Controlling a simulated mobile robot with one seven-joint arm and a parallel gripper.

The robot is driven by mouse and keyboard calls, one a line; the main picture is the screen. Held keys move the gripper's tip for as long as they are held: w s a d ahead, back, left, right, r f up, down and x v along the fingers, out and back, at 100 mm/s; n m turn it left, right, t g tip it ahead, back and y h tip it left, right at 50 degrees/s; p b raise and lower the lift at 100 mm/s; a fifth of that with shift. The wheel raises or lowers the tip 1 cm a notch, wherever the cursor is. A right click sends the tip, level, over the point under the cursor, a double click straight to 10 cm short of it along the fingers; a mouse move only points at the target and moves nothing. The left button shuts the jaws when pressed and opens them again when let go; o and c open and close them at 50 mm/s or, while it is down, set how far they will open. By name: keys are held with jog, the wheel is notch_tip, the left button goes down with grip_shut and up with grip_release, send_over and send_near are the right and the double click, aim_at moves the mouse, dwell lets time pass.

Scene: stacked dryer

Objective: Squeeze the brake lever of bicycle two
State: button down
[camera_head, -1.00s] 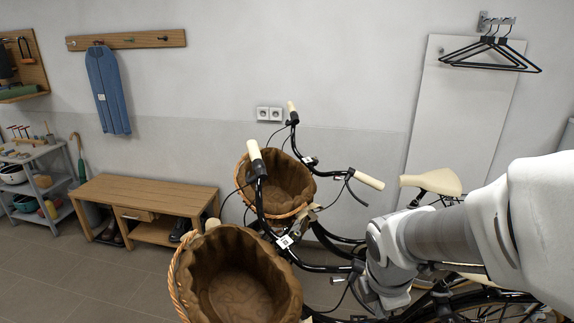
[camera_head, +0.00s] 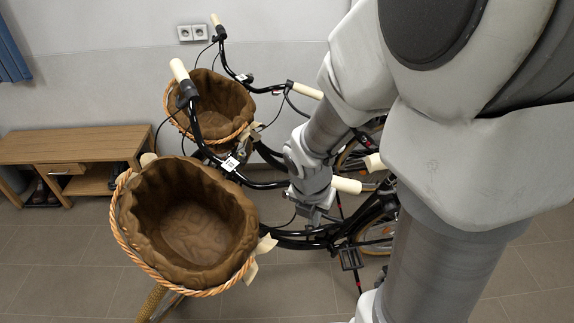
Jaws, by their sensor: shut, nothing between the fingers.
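Black bicycles with cream grips stand close together. A nearer black handlebar (camera_head: 207,140) carries a small white tag (camera_head: 229,164), a left cream grip (camera_head: 180,70) and a right cream grip (camera_head: 346,185). A farther handlebar (camera_head: 234,73) has its own white tag and a right grip (camera_head: 305,90). The tag writing is too small to read, so I cannot tell which is bicycle two. My gripper (camera_head: 313,213) is shut and empty, pointing down just left of the nearer right grip. I cannot tell whether it touches the bar. The brake lever there is not clearly visible.
A large wicker basket (camera_head: 122,225) with brown lining stands in front, and a second basket (camera_head: 244,126) is behind. A wooden bench (camera_head: 70,145) stands left against the wall. My arm hides much of the right side. Tiled floor (camera_head: 60,270) is clear at front left.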

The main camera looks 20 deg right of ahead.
jog(key=b+x, duration=0.4)
jog(key=x, duration=0.6)
jog(key=shift+w+d+r+p, duration=0.9)
jog(key=shift+w+d+r, duration=0.15)
jog(key=shift+w+d, duration=0.2)
jog(key=shift+w, duration=0.1)
